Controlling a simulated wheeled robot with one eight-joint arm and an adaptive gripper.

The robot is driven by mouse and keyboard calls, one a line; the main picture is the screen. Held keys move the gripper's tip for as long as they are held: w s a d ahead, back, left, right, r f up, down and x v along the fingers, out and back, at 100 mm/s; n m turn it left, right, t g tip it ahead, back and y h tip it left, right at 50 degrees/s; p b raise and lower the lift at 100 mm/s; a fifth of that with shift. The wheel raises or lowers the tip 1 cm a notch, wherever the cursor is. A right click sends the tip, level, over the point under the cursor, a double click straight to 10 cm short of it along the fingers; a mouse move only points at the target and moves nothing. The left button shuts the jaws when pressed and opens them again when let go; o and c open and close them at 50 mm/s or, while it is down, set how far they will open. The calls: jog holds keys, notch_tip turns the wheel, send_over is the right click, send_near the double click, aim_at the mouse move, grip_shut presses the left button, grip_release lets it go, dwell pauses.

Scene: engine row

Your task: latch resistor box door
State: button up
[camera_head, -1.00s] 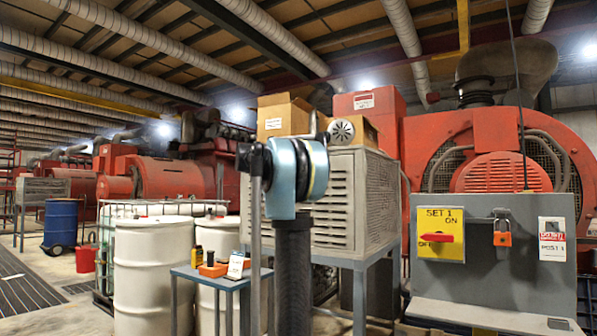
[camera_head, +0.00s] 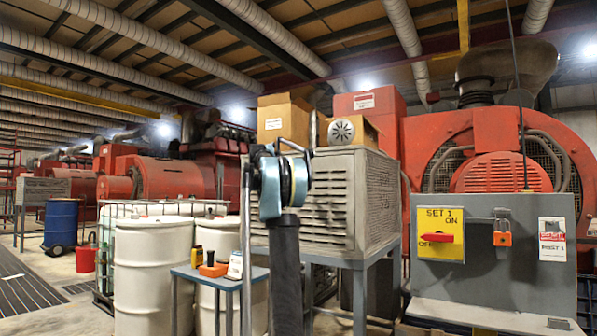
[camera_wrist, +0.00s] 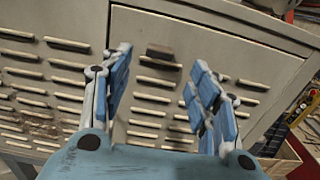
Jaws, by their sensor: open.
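The resistor box (camera_head: 375,190) is a grey louvred metal cabinet on a stand, right of centre in the head view. My arm hides part of its front. In the wrist view, its louvred door (camera_wrist: 210,45) fills the middle, with seams along its top and left edge. A small dark latch (camera_wrist: 160,52) sits near the top of the door. My gripper (camera_wrist: 158,72) is open and empty, with its blue fingers on either side of the latch in the picture. I cannot tell whether the fingers touch the door, or whether the door is fully shut.
Cardboard boxes (camera_head: 284,117) stand on the box. A small blue table (camera_head: 222,283) with tools and white drums (camera_head: 152,270) is at the left.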

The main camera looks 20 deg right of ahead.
jog(key=x, duration=0.8)
jog(key=shift+d, duration=0.1)
jog(key=c, duration=1.1)
jog(key=shift+o, duration=0.2)
